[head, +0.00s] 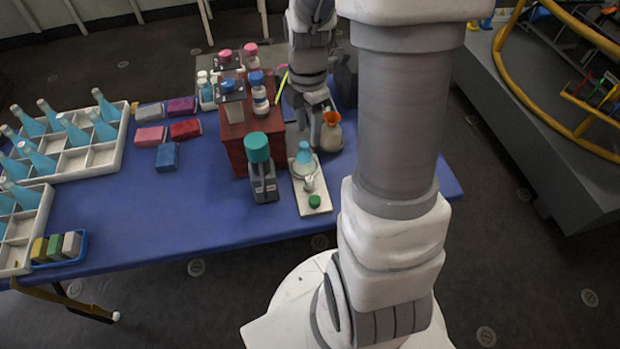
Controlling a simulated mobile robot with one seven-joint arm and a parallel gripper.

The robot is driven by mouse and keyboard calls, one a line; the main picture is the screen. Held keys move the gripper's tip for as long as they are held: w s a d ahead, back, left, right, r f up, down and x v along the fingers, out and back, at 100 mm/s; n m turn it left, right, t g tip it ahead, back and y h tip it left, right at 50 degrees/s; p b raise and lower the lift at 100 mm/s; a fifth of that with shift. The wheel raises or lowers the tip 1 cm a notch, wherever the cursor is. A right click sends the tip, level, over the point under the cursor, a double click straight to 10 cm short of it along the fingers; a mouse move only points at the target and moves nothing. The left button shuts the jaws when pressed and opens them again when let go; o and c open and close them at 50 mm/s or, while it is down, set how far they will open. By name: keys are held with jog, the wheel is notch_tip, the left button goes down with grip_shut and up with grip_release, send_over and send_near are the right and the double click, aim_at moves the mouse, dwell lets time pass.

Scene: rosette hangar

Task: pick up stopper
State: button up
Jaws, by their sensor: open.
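A small green piece (314,201), which looks like the stopper, sits on the front end of a narrow white tray (324,210). A blue-topped flask (303,157) stands at the tray's back, with a small pale piece (309,184) between the two. My gripper (316,138) is open and points down just behind the flask, beside a pale round bottle with an orange funnel-like top (332,118). It is well apart from the green piece. Its fingertips are small and partly hidden, and I see nothing held between them.
A dark red box (236,150) with several bottles stands left of my gripper. A teal-capped grey holder (263,183) stands left of the tray. White crates (93,160) of blue bottles, a blue tray (62,262) and coloured blocks (168,157) lie farther left. The blue tabletop's (170,215) front middle is clear.

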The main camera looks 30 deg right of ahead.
jog(key=b, duration=0.2)
send_over(310, 178)
notch_tip(310, 178, down, 12)
jog(key=shift+w+a+r, duration=0.1)
jog(key=shift+w+a, duration=0.05)
jog(key=shift+f+b, duration=0.35)
jog(key=shift+f, duration=2.4)
grip_shut()
